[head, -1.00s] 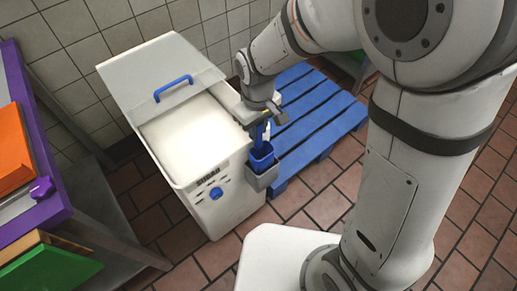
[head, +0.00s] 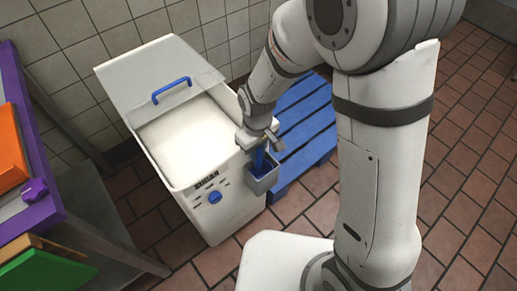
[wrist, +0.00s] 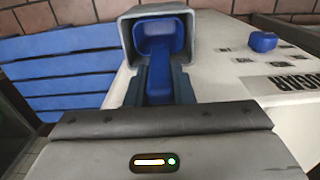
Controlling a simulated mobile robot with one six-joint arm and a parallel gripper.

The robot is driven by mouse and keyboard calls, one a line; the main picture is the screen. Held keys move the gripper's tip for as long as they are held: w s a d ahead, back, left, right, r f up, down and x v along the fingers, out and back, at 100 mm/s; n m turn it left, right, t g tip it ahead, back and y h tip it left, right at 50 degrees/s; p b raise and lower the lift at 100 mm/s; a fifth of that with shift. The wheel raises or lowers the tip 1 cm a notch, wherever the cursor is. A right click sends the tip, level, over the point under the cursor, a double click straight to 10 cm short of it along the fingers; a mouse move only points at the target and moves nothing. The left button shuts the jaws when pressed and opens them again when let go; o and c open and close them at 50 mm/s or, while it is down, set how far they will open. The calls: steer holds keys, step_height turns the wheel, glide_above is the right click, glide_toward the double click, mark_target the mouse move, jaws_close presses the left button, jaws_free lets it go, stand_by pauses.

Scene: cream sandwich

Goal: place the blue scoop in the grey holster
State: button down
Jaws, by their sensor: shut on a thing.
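The blue scoop (wrist: 160,38) has its bowl inside the grey holster (wrist: 128,40) in the wrist view. The scoop (head: 260,160) also shows in the head view, running down from the jaws into the holster (head: 263,181). The holster is fixed to the side of the white sugar bin. My gripper (head: 258,141) is just above the holster, shut on the scoop's handle. In the wrist view my gripper (wrist: 160,92) has its fingers on either side of the handle. Whether the scoop rests on the holster's bottom is hidden.
The white sugar bin (head: 185,180) has a clear lid and a blue lid handle (head: 172,87). A blue pallet (head: 305,130) lies on the tiled floor behind and right of the holster. A rack with coloured boards (head: 40,215) stands at the left.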

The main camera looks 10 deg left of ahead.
steer(key=c, duration=1.3)
jaws_free()
steer(key=shift+o, duration=0.2)
step_height(320, 180, up, 12)
steer(key=p, duration=0.2)
steer(key=shift+r+p, duration=0.1)
steer(key=shift+p, duration=0.3)
steer(key=s+d+r+m, duration=0.2)
steer(key=d+m, duration=0.1)
steer(key=d, duration=0.5)
steer(key=s+d+r+m+t, duration=0.1)
steer(key=s+d+r+m, duration=0.1)
steer(key=d, duration=0.5)
steer(key=s+d+r+m, duration=0.3)
steer(key=d+r+m, duration=0.1)
steer(key=d, duration=0.4)
steer(key=shift+d+r+m+t, duration=0.2)
steer(key=shift+d+m+t, duration=0.1)
steer(key=shift+m+t, duration=0.15)
steer(key=shift+s+r, duration=0.1)
